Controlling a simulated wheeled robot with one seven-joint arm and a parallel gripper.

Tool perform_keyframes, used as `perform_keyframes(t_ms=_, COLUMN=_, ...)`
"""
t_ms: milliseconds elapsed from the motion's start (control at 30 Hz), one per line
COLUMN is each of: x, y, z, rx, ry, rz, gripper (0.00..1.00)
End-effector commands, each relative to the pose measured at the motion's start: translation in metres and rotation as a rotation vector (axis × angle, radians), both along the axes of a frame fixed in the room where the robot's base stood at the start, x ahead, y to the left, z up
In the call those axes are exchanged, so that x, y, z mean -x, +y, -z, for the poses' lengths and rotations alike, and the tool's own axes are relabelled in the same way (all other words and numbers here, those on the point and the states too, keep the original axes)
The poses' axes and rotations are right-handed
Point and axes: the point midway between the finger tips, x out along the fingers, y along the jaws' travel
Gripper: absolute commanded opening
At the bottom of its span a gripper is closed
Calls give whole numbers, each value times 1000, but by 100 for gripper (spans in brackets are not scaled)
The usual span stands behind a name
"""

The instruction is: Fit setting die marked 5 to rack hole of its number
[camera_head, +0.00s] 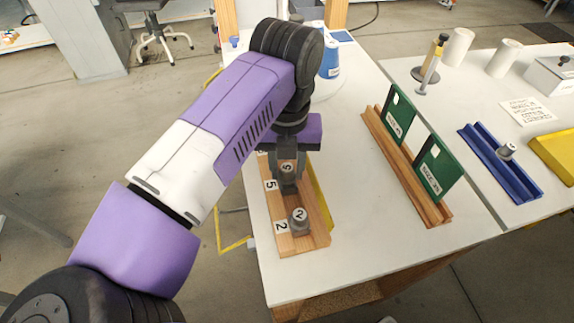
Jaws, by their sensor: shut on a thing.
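The wooden rack (317,238) lies along the left edge of the white table. Number labels stand on its left side; a 5 label (271,185) and a 2 label (281,227) are readable. A grey die marked 2 (299,221) stands upright at the near end, beside the 2 label. My gripper (287,186) points down over the rack beside the 5 label, shut on a grey die (287,169). Its mark is too small to read surely. The fingers hide most of this die and the hole under it, so I cannot tell whether it is seated.
A wooden rail (400,165) with two green cards stands right of the rack, with clear white table between. Farther right are a blue channel (497,162) holding a grey piece, a yellow block (557,153) and white rolls. My arm hides the rack's far end.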

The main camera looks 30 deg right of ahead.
Motion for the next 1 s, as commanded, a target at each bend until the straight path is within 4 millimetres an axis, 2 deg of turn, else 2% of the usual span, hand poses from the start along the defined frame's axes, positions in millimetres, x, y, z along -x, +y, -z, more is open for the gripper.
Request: perform_keyframes(t_ms=1000, x=0, y=0, z=16, rx=0, ry=0, rz=0, gripper=0)
